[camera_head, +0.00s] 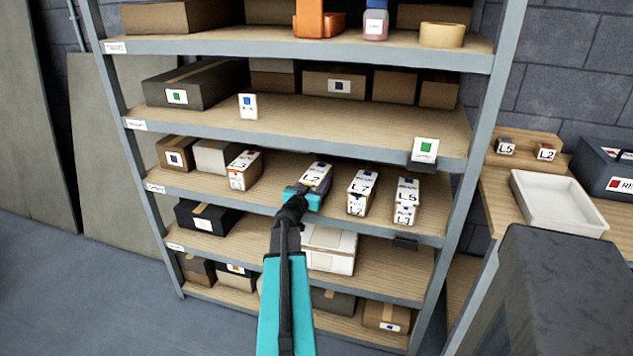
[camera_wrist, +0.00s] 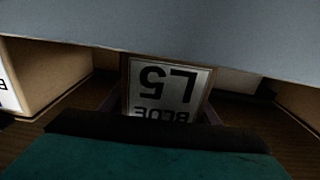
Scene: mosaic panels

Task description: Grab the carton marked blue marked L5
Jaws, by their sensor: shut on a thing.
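A white-labelled carton (camera_head: 317,173) stands on the middle shelf, with my gripper (camera_head: 306,195) at its front. The wrist view shows this carton (camera_wrist: 165,85) upside down, its label reading BLUE and L5. In the head view its top mark looks more like L2 and is hard to read. My teal gripper is shut on the carton, with the dark fingers along its two sides. The gripper covers the carton's lower front in the head view.
A carton marked L7 (camera_head: 362,182) stands close on the right, and another labelled carton (camera_head: 245,168) on the left. The shelf board above (camera_head: 300,122) overhangs. At the right, a white tray (camera_head: 557,200) on a wooden bench looks empty.

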